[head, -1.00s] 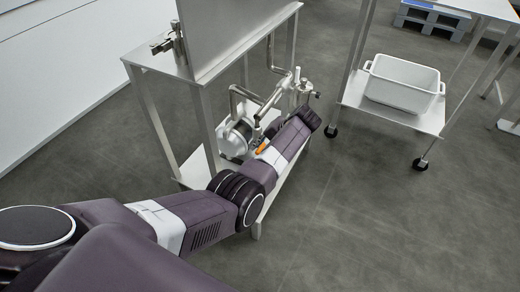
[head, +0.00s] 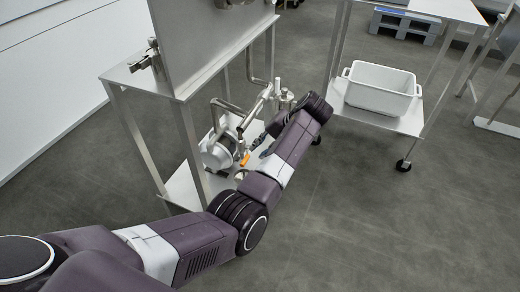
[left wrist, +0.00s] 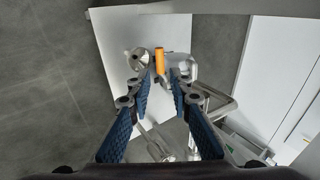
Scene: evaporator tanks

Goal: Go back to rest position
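My left arm comes in from the left in the head view, and its forearm and wrist largely hide its gripper. In the left wrist view my left gripper (left wrist: 163,88) shows two blue-padded fingers, spread apart with nothing held between them. An orange handle (left wrist: 159,62) stands beyond the fingertips, on the steel pipework. The handle also shows in the head view (head: 245,158), left of my wrist, beside the round steel pump housing (head: 218,153). My right gripper is in neither view.
A steel frame table (head: 118,76) with the pipework on its lower shelf stands close beside my left arm. A wheeled cart holding a white tub (head: 381,90) stands at the right. A blue pallet (head: 405,25) lies far back. The grey floor at lower right is clear.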

